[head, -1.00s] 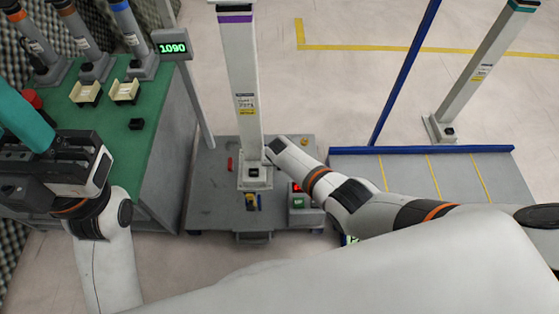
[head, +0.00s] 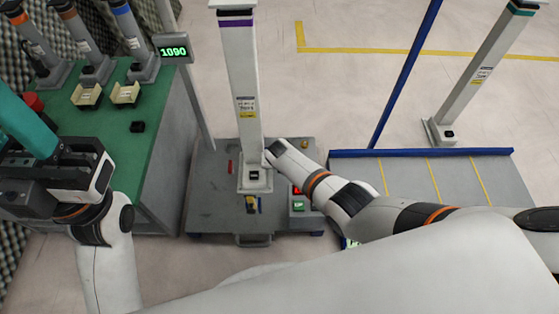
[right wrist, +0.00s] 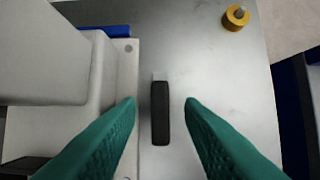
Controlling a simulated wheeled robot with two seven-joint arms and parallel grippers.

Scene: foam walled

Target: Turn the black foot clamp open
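The black foot clamp (right wrist: 160,113) is a short dark bar on the grey plate beside the white foot of the post (right wrist: 122,75) in the right wrist view. My right gripper (right wrist: 160,108) is open, with one teal finger on each side of the bar and a visible gap to both. In the head view the right gripper's fingers and the clamp are hidden behind my right wrist, at the right side of the white post (head: 241,90). My left gripper (head: 28,130) is over the green bench at the left; its teal fingers overlap, so its opening is unclear.
A red clamp (head: 230,166) and a yellow and blue part (head: 252,204) lie around the foot. A brass knob (right wrist: 236,17) stands on the plate. A small box with lit displays (head: 300,204) is close to my right arm. The green bench (head: 150,165) is at left.

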